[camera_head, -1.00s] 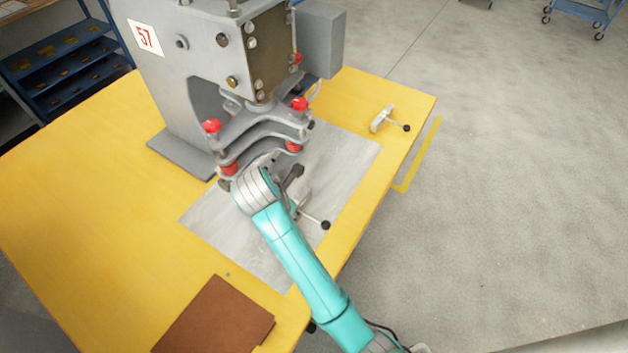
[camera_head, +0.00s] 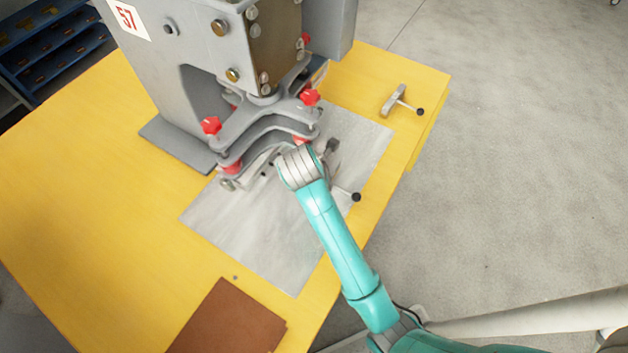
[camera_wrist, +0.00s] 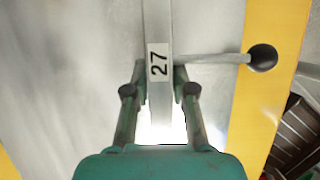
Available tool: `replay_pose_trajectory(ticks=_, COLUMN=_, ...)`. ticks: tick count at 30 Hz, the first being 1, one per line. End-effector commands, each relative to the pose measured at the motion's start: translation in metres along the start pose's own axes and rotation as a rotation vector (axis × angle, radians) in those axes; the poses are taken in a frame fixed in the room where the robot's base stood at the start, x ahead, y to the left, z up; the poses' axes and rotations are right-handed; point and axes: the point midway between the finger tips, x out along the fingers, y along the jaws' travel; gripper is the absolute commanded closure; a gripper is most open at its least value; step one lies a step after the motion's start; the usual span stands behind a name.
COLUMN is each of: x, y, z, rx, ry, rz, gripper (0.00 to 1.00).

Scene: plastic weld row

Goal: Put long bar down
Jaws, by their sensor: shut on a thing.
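In the wrist view, my gripper (camera_wrist: 160,92) is shut on a pale grey long bar (camera_wrist: 158,22) marked 27. One finger is on each side of the label. A thin rod runs right from the bar to a black knob (camera_wrist: 262,57). In the head view, the knob (camera_head: 356,197) shows near the right edge of a grey metal sheet (camera_head: 250,240) on the yellow table (camera_head: 90,190). My wrist hides most of the bar and the gripper there. I cannot tell whether the bar touches the sheet.
A grey press (camera_head: 200,60) marked 57, with red knobs, stands close behind my wrist. A second handled bar (camera_head: 393,98) lies on the table at the right. A brown board (camera_head: 228,320) lies at the front. The sheet's front left part is clear.

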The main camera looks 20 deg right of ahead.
Motion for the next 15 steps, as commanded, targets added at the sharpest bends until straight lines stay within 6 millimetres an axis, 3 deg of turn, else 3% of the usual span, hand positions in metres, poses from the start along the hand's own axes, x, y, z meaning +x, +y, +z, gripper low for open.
replay_pose_trajectory(ticks=12, x=0.0056, y=-0.0034, z=-0.0018, rx=0.000, ry=-0.001, rz=0.002, gripper=1.00)
replay_pose_trajectory(ticks=13, x=0.0057, y=-0.0035, z=-0.0020, rx=0.000, ry=-0.001, rz=0.001, gripper=0.68)
replay_pose_trajectory(ticks=15, x=0.0056, y=-0.0035, z=-0.0020, rx=0.000, ry=-0.001, rz=0.001, gripper=0.51)
